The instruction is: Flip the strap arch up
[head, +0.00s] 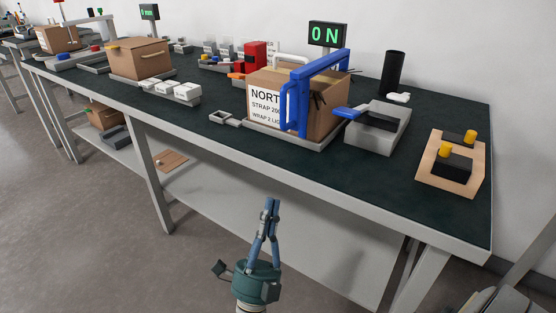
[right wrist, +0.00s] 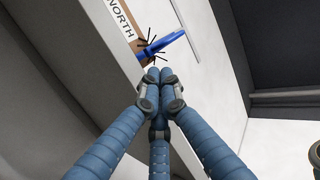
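The blue strap arch (head: 322,66) stands around the near face and over the top of a cardboard box (head: 262,84) marked "NORTH" on the bench. In the right wrist view a blue bar (right wrist: 160,43) shows beside the box, beyond the fingertips; I cannot tell which part it is. My right gripper (head: 271,203) is in front of the bench edge, below and apart from the arch. Its blue fingers meet at the tips, with nothing visible between them; they also meet in the right wrist view (right wrist: 152,76). My left gripper is not in view.
A "0 N" display (head: 327,35) stands behind the box. A grey unit with a blue lever (head: 347,112) is right of it. A wooden board (head: 432,171) with black blocks lies at the right end. White blocks (head: 170,90) and another box (head: 140,60) are left.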

